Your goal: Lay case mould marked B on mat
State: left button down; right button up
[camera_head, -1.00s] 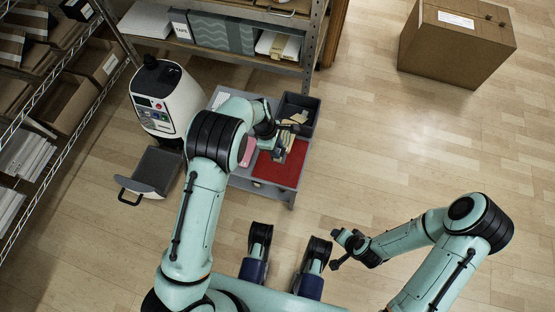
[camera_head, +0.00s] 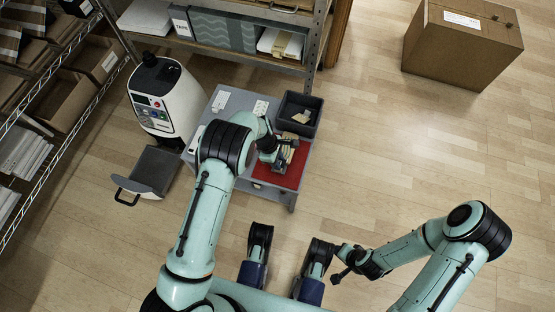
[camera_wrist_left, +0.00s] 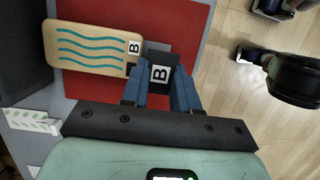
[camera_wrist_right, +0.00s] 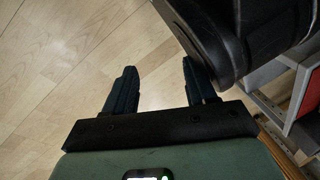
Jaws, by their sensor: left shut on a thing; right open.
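The case mould (camera_wrist_left: 90,45) is a tan board with teal wavy lines and a white B label. It has a dark end block (camera_wrist_left: 160,73), also marked B. My left gripper (camera_wrist_left: 160,88) is shut on this block. In the left wrist view the mould lies over the red mat (camera_wrist_left: 190,30), its far end reaching past the mat's left edge. I cannot tell whether it touches the mat. In the head view my left gripper (camera_head: 282,160) is above the mat (camera_head: 285,180) and partly hides the mould. My right gripper (camera_wrist_right: 155,85) is open and empty, away from the table.
A dark bin (camera_head: 300,103) with tan pieces stands at the table's back right. White cards (camera_head: 221,100) lie on the grey table (camera_head: 237,103). A white machine (camera_head: 165,100) with an open dark tray (camera_head: 155,170) stands left.

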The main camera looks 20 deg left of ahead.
pick_arm(q)
jog(key=shift+f, duration=0.1)
jog(key=c, duration=0.8)
grip_release()
jog(key=shift+c, duration=0.2)
